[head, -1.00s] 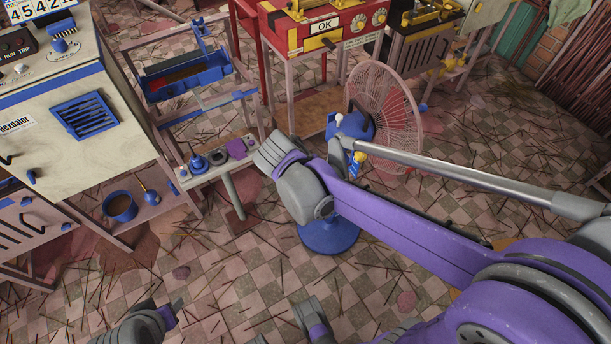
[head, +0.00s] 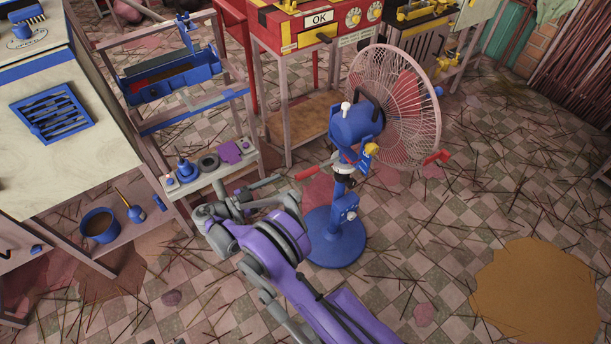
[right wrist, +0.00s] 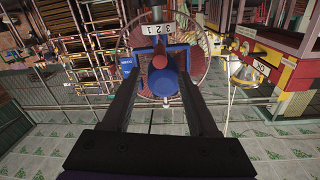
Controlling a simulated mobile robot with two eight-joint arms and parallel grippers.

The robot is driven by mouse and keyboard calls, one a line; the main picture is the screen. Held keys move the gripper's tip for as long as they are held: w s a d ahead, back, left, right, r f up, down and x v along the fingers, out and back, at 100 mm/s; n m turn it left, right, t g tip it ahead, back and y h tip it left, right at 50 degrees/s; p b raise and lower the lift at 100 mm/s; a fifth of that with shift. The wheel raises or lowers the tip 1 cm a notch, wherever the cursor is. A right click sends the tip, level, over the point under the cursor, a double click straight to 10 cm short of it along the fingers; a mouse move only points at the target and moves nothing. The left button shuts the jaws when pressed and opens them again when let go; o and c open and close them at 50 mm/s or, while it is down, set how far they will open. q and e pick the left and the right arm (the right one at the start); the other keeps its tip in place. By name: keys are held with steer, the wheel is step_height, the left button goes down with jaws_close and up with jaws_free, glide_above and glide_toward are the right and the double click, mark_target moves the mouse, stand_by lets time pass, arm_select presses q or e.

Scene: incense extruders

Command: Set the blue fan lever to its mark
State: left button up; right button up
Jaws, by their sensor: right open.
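The blue standing fan (head: 357,133) has a pale wire guard (head: 410,95), a post and a round blue base (head: 333,237) on the floor. A white knob (head: 346,108) tops its motor housing and a yellow knob sits below.
A low shelf (head: 215,172) with a blue bottle and small parts stands just behind my right gripper. A white cabinet (head: 60,165) is at left, with a blue pot (head: 99,224). A red machine (head: 320,25) stands behind the fan.

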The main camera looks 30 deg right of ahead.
mark_target(303, 175)
steer(key=d+b, duration=0.1)
steer(key=d, duration=0.9)
steer(key=shift+d, duration=0.3)
jaws_close()
stand_by(1.0)
